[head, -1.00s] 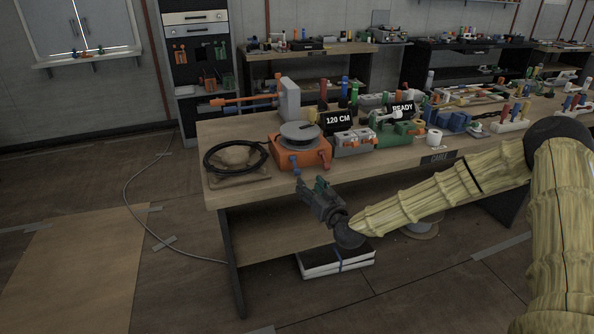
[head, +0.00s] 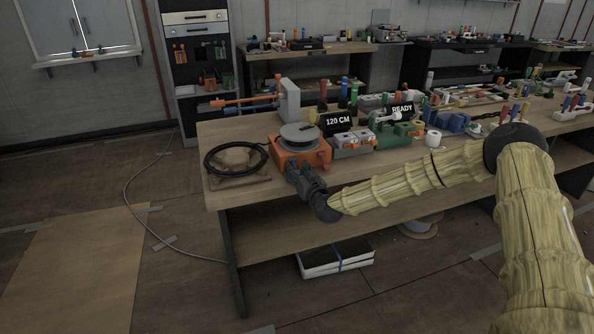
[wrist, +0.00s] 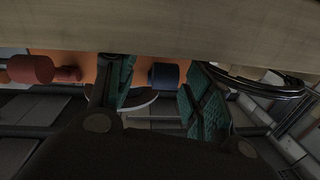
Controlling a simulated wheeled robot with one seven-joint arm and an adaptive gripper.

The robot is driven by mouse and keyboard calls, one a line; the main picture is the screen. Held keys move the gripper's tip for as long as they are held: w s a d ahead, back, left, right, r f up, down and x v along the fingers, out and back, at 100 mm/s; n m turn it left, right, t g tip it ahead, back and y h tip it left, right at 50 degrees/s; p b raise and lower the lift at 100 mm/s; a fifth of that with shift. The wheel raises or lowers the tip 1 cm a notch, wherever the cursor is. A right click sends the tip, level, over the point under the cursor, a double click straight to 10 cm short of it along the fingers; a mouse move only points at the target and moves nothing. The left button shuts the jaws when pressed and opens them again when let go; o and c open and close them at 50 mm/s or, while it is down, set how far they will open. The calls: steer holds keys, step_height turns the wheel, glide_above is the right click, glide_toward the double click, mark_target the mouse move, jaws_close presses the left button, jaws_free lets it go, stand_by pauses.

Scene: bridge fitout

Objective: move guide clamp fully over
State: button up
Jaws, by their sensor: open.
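An orange cable unit (head: 313,158) with a grey round reel (head: 299,136) on top stands at the near left edge of the workbench. In the wrist view its orange front (wrist: 88,66) carries a blue knob (wrist: 166,76) and a red knob (wrist: 30,69). I cannot tell for sure which part is the guide clamp. My gripper (head: 292,170) is at the unit's front. In the wrist view the green-padded fingers of my gripper (wrist: 160,92) are apart, with the blue knob between them. I cannot see contact. In the head view my gripper hides the blue knob.
A black cable coil (head: 236,158) lies left of the unit on a tan pad. A grey block with white and orange parts (head: 353,143) and a green device (head: 398,133) stand to its right. The bench edge (head: 225,203) is close below my gripper. Floor to the left is mostly clear.

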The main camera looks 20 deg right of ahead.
steer(key=shift+c, duration=0.2)
steer(key=c, duration=0.8)
